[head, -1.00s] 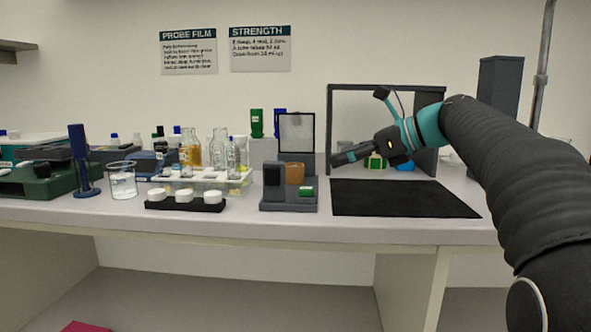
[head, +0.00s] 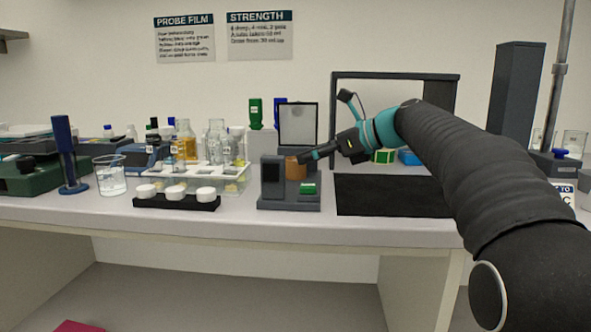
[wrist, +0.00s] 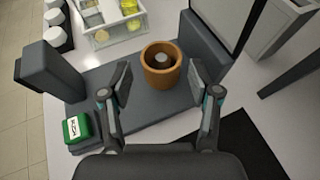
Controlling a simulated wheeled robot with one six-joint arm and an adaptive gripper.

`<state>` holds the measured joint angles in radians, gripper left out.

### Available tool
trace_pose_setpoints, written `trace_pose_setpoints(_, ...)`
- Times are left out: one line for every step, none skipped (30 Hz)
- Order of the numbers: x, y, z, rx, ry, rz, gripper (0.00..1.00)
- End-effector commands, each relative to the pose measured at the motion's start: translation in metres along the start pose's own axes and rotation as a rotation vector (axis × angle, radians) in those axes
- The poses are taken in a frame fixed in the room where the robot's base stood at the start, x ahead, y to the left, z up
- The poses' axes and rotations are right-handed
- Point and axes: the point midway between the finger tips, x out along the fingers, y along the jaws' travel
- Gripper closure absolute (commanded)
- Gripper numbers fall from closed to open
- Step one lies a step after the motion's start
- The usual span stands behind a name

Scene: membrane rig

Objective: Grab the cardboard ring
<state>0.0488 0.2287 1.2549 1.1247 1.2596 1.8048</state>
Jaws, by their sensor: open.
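The cardboard ring (wrist: 161,65) is a short brown-orange tube standing upright on a dark grey stand (wrist: 150,107). A grey peg shows inside it in the wrist view. In the head view the ring (head: 294,167) is partly hidden behind my gripper (head: 304,158). My gripper (wrist: 158,80) is open in the wrist view, with one finger on each side of the ring and a gap to it on both sides. Nothing is held.
The stand has a dark upright block (wrist: 50,72) and a green labelled block (wrist: 77,129). A rack with white-capped jars (head: 176,200) and a clear bottle tray (head: 236,182) stand to the left. A black mat (head: 390,196) lies to the right, before a dark frame (head: 335,120).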

Motion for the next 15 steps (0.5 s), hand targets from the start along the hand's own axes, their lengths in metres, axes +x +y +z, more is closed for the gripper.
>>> trace_pose_setpoints(0.002, 0.0, 0.0, 0.0, 0.0, 0.0, 0.38)
trace_pose_setpoints(0.004, 0.0, -0.001, 0.0, 0.0, 0.0, 0.38)
trace_pose_setpoints(0.007, 0.0, -0.001, 0.0, 0.0, 0.0, 0.38)
trace_pose_setpoints(0.009, -0.001, -0.002, 0.001, 0.0, 0.001, 0.38)
trace_pose_setpoints(0.013, -0.001, -0.002, 0.001, 0.001, 0.002, 0.38)
trace_pose_setpoints(0.018, 0.0, -0.003, 0.001, 0.001, 0.003, 0.38)
trace_pose_setpoints(0.023, -0.001, -0.004, 0.001, 0.001, 0.003, 0.38)
trace_pose_setpoints(0.027, -0.001, -0.004, 0.001, 0.001, 0.002, 0.38)
trace_pose_setpoints(0.033, -0.001, -0.005, 0.001, 0.001, 0.003, 0.38)
trace_pose_setpoints(0.037, -0.001, -0.004, 0.001, 0.001, 0.003, 0.38)
trace_pose_setpoints(0.042, -0.001, -0.004, 0.0, 0.001, 0.003, 0.38)
trace_pose_setpoints(0.046, -0.001, -0.004, 0.0, 0.0, 0.002, 0.38)
trace_pose_setpoints(0.048, -0.001, -0.004, 0.0, 0.0, 0.001, 0.38)
trace_pose_setpoints(0.05, -0.001, -0.004, 0.0, 0.0, 0.001, 0.38)
trace_pose_setpoints(0.051, -0.001, -0.004, 0.0, 0.0, 0.001, 0.38)
